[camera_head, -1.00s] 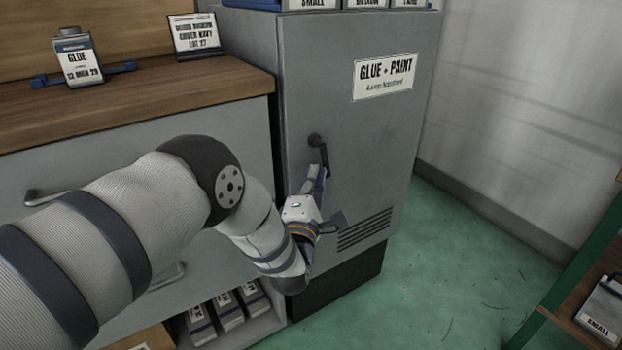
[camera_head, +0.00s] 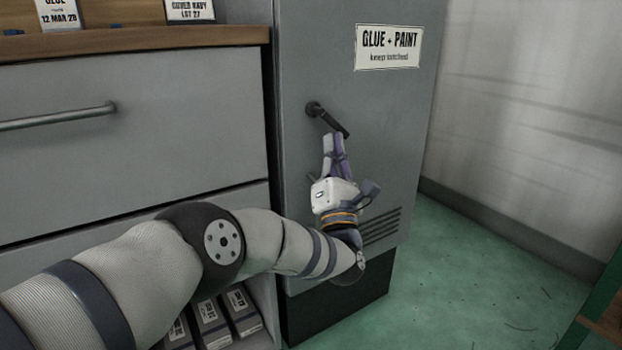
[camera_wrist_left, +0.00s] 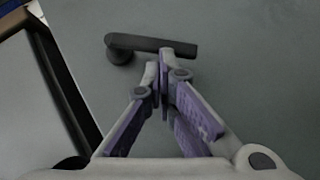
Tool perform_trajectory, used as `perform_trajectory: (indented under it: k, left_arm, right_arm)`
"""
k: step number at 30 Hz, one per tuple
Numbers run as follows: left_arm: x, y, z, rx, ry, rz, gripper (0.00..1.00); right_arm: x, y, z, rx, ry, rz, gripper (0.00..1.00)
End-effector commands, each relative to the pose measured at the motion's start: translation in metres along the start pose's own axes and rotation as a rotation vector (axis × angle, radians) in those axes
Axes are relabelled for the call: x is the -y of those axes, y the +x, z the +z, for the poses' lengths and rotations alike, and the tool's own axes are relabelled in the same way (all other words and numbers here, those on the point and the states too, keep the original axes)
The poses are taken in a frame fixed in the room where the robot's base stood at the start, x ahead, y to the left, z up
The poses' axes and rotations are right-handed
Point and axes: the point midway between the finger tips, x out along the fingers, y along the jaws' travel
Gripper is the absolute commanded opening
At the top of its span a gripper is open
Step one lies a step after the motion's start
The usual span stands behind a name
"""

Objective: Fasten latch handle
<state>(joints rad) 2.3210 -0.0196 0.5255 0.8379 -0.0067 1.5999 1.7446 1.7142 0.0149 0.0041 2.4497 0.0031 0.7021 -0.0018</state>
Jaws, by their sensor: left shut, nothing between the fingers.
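The black latch handle (camera_head: 328,120) is on the grey cabinet door (camera_head: 395,140), below the "GLUE + PAINT" sign. From its pivot at the upper left it slants down to the right in the head view. My left gripper (camera_head: 333,142) is shut and empty, just under the handle's free half. In the left wrist view the handle (camera_wrist_left: 150,47) runs across above my fingertips (camera_wrist_left: 160,65), which are at or very near its lower edge. I cannot tell whether they touch. My right gripper is in neither view.
A drawer unit (camera_head: 150,160) with a bar handle and a wooden top (camera_head: 130,42) stands left of the cabinet. Boxes (camera_head: 212,318) sit on a low shelf. Green floor (camera_head: 450,270) is clear to the right, with a green-framed rack (camera_head: 603,310) at the far right.

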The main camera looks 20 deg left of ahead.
Motion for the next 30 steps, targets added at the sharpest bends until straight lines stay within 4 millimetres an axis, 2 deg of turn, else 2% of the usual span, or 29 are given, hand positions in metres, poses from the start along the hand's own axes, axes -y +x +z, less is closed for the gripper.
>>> perform_trajectory:
  k: [1,10,30]
  left_arm:
    - [0.008,-0.003,-0.005,-0.004,-0.025,0.026,0.0]
    - [0.011,0.01,0.009,0.0,-0.069,0.07,0.0]
    - [0.014,0.024,0.024,0.001,-0.067,0.067,0.0]
  right_arm:
    - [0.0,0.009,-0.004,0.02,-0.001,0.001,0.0]
    - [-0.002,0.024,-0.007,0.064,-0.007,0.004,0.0]
    - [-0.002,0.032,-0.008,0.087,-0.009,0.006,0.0]
